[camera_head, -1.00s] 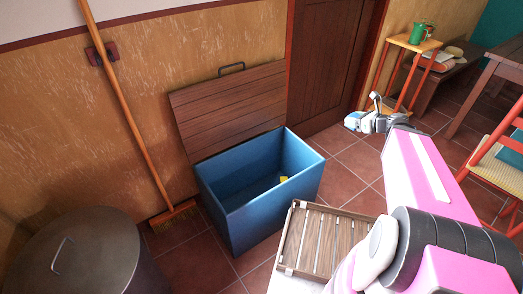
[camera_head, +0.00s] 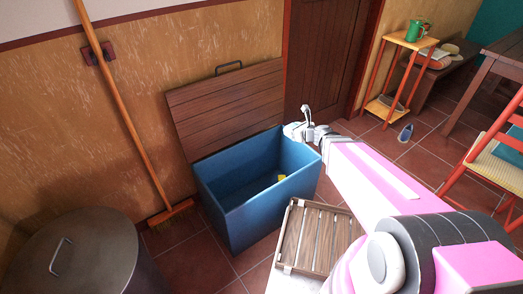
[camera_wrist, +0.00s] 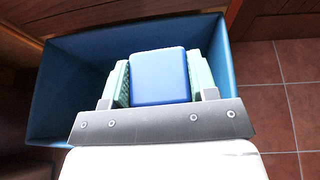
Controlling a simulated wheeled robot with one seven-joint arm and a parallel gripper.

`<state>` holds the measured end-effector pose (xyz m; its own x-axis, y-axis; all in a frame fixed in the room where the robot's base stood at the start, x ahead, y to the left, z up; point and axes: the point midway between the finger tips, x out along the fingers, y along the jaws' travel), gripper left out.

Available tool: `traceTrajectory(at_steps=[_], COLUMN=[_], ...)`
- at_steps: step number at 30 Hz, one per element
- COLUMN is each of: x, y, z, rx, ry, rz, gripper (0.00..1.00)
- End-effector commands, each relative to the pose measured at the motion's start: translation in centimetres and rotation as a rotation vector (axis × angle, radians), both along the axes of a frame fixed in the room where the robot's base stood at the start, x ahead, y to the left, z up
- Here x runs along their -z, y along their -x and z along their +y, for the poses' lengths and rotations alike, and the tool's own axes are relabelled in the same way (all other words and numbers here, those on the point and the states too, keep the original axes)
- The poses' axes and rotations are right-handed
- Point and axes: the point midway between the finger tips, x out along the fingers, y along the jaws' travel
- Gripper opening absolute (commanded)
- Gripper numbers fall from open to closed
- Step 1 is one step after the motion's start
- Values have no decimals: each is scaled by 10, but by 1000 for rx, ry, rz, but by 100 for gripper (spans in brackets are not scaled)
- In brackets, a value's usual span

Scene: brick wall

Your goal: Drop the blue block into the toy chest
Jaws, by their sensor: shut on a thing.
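The blue block (camera_wrist: 159,77) sits between the two pale green finger pads of my gripper (camera_wrist: 158,82) in the wrist view. The gripper is shut on it. The blue toy chest (camera_head: 262,214) stands open on the floor, its brown slatted lid (camera_head: 228,108) leaning back to the wall. In the head view my gripper (camera_head: 294,132) is above the chest's back right corner. In the wrist view the chest (camera_wrist: 70,62) lies below and around the block. The block cannot be made out in the head view.
A small yellow thing (camera_head: 282,178) lies inside the chest. A slatted wooden crate (camera_head: 312,240) stands in front, right of the chest. A broom (camera_head: 128,115) leans on the wall, and a round metal bin (camera_head: 75,255) is front left. A shoe (camera_head: 405,133) lies on the floor.

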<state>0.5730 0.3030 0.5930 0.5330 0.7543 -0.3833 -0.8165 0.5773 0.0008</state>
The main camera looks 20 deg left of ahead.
Motion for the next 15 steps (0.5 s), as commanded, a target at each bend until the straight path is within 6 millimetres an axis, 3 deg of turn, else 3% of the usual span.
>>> traceTrajectory(at_steps=[6,15], x=[32,73], y=[19,52], z=[49,102], rx=[0,5], ry=[1,1], rz=[2,2], gripper=[29,29])
